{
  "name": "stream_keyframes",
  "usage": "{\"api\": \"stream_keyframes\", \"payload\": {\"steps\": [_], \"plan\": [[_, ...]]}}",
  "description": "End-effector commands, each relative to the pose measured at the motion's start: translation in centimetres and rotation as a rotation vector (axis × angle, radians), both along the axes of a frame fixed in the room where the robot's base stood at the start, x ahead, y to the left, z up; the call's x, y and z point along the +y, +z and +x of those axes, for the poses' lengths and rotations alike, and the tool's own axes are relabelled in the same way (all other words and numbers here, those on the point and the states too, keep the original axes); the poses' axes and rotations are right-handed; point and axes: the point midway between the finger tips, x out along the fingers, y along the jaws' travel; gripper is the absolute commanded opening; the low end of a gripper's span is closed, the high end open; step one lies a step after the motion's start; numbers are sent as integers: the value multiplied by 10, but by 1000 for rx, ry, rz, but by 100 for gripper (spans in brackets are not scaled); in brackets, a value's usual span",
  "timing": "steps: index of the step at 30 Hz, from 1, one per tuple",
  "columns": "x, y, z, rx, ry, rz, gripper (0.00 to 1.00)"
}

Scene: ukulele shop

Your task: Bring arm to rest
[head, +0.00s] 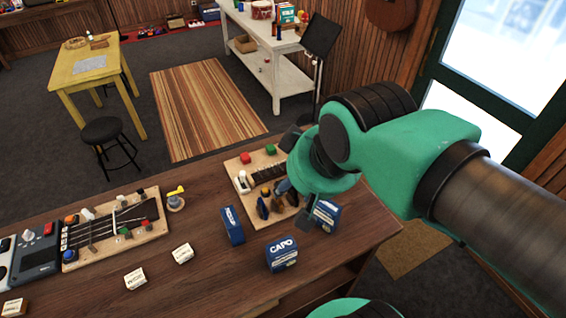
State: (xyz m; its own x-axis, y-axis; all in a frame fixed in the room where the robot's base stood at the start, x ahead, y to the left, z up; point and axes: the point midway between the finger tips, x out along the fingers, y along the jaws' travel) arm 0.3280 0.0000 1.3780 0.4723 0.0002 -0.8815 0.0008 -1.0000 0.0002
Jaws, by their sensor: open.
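My green arm reaches in from the right in the head view, over the right end of the brown wooden counter (205,270). My gripper (291,183) points down and left, close above the right wooden board (238,166). Its jaws are open, and I see nothing held between them. The gripper and wrist hide part of this board and of the small parts on it. I cannot tell whether the fingers touch anything there.
Blue boxes, one marked CAPO (281,254), stand near the board. Small cream blocks (135,279), a yellow-topped peg (176,198), a left fretboard board (112,232) and a grey device (32,258) sit further left. Bare counter lies between. A black stand (320,38) rises behind.

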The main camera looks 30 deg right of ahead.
Motion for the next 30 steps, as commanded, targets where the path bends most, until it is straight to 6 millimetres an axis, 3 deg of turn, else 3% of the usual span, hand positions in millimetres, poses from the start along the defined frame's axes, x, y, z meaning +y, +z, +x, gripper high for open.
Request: {"api": "stream_keyframes", "payload": {"steps": [5,18,30], "plan": [[0,-12,0,0,-1,0,46],[0,-66,0,0,-1,0,46],[0,-69,0,0,-1,0,46]]}}
